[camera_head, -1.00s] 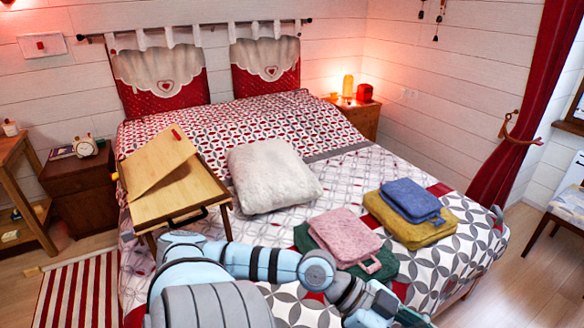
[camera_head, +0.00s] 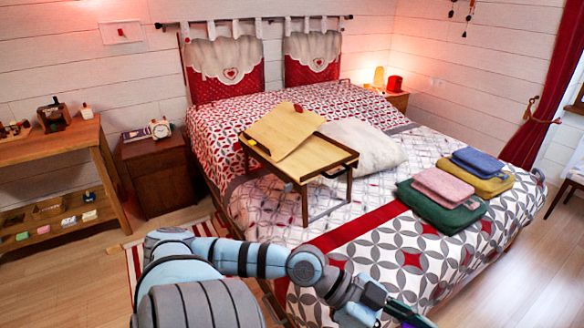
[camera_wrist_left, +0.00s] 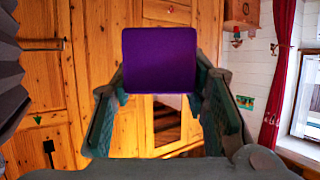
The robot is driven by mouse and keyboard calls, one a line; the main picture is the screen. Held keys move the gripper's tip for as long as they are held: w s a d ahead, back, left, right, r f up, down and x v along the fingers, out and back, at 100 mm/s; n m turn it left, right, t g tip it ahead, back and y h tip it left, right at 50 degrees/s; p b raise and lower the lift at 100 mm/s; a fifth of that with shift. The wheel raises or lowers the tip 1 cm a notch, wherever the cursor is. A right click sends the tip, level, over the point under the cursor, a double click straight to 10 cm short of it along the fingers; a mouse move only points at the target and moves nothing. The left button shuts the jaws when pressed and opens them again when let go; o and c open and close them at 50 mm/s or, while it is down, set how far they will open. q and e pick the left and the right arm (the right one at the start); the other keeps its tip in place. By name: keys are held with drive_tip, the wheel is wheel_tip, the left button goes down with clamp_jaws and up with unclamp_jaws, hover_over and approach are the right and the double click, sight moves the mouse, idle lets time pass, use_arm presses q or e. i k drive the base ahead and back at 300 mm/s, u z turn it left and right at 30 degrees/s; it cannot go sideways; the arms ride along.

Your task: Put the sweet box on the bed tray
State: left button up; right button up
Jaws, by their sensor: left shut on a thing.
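The bed tray (camera_head: 322,158) is a wooden tray on legs standing on the bed, with a tilted board (camera_head: 284,131) raised on it. A small red item (camera_head: 298,108) shows at the board's upper edge. My left gripper (camera_wrist_left: 160,88) is shut on a plain purple box (camera_wrist_left: 159,60), taken to be the sweet box, in the left wrist view. In the head view my left arm reaches across the bottom, its gripper (camera_head: 408,316) low beside the bed, apart from the tray; the box is not visible there. My right gripper is not in view.
A white pillow (camera_head: 365,146) is just behind and right of the tray. Folded pink (camera_head: 444,187), green, blue (camera_head: 478,162) and yellow textiles lie on the bed's right. A nightstand (camera_head: 160,172) and a wooden shelf table (camera_head: 56,150) stand left. Floor at the lower right is clear.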

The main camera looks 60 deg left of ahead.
sight(311, 163)
drive_tip(key=k, duration=0.2)
drive_tip(key=z, duration=2.95)
drive_tip(key=k, duration=2.15)
drive_tip(key=u, duration=2.45)
